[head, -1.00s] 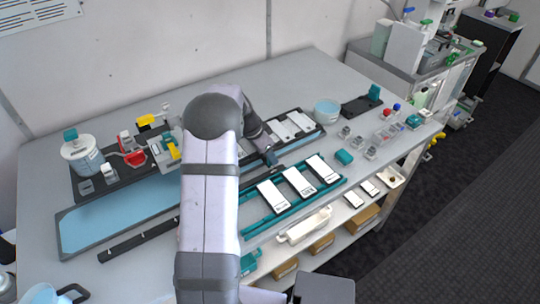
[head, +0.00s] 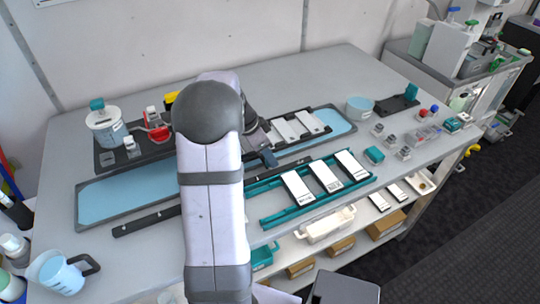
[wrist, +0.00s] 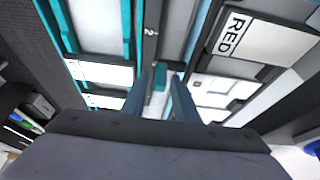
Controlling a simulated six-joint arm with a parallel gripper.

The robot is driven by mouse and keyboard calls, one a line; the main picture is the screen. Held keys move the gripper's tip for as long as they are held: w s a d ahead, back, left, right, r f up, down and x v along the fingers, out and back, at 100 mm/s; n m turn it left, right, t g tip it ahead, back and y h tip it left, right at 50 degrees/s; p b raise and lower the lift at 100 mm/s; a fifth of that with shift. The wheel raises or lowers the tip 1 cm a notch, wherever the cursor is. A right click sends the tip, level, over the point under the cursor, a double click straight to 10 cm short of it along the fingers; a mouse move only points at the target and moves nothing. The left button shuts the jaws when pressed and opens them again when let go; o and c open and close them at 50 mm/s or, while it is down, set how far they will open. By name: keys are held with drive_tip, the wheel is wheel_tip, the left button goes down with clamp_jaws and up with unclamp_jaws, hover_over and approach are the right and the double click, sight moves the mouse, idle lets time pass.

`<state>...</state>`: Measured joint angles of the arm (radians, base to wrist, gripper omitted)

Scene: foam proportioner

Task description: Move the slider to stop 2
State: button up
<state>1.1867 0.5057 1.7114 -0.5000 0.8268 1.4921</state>
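A teal slider block (wrist: 159,77) shows in the wrist view between the two fingertips of my gripper (wrist: 163,80), on a dark rail (wrist: 150,45) printed with the number 2 a little beyond the block. The fingers stand on either side of the block, with a narrow gap on the right; firm contact is not visible. In the head view my gripper (head: 268,158) points down over the strip between the teal rack and the grey tray. The rail (head: 147,221) shows at the left there; my arm hides part of it, and the slider cannot be made out.
A teal rack (head: 275,218) with white cards lies on the front side of the rail. A long tray with a blue surface (head: 110,200) lies behind it. A blue-liquid jug (head: 62,272) stands front left.

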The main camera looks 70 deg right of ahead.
idle(0.3)
drive_tip(key=b+v, duration=0.2)
drive_tip(key=v, duration=0.5)
drive_tip(key=shift+r, duration=0.15)
drive_tip(key=s+d+m+y+p, duration=0.2)
drive_tip(key=s+m+p, duration=0.1)
drive_tip(key=s+p, duration=0.4)
drive_tip(key=w+n+t+b, duration=0.1)
drive_tip(key=w, duration=0.1)
drive_tip(key=w+n+t+y, duration=0.1)
drive_tip(key=w+t, duration=0.1)
drive_tip(key=w, duration=0.1)
drive_tip(key=shift+w+a+r+b, duration=0.1)
drive_tip(key=shift+w+r+b, duration=0.1)
drive_tip(key=shift+b, duration=0.2)
drive_tip(key=shift+s+n, duration=0.15)
drive_tip(key=shift+n, duration=0.35)
